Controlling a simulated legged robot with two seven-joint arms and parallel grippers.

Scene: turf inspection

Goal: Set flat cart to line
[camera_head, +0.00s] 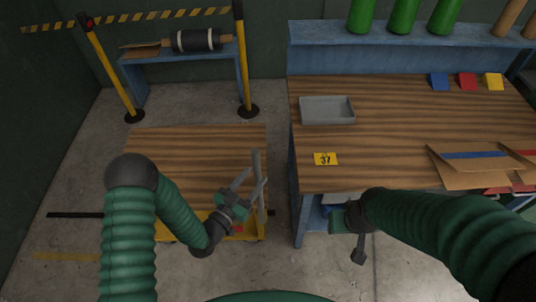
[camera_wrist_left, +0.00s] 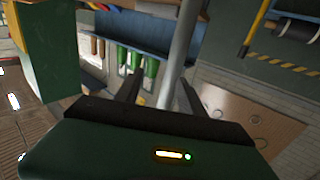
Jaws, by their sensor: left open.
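The flat cart (camera_head: 190,150) has a wood-grain deck, yellow edging and an upright grey handle bar (camera_head: 256,170) at its right end. It stands on the floor left of the workbench. My left gripper (camera_head: 250,186) is open at the handle. In the left wrist view the grey bar (camera_wrist_left: 183,45) rises between the two dark fingers (camera_wrist_left: 160,92); I cannot tell whether they touch it. A black line (camera_head: 75,215) and a faded yellow line (camera_head: 65,256) mark the floor left of the cart. My right gripper (camera_head: 358,250) hangs by the bench's front edge, its jaws unclear.
The workbench (camera_head: 400,120) at right carries a grey tray (camera_head: 327,121), a yellow 37 card (camera_head: 325,159) and cardboard pieces. Yellow posts (camera_head: 243,60) with striped tape and a blue rack (camera_head: 143,80) stand behind the cart. Floor left of it is clear.

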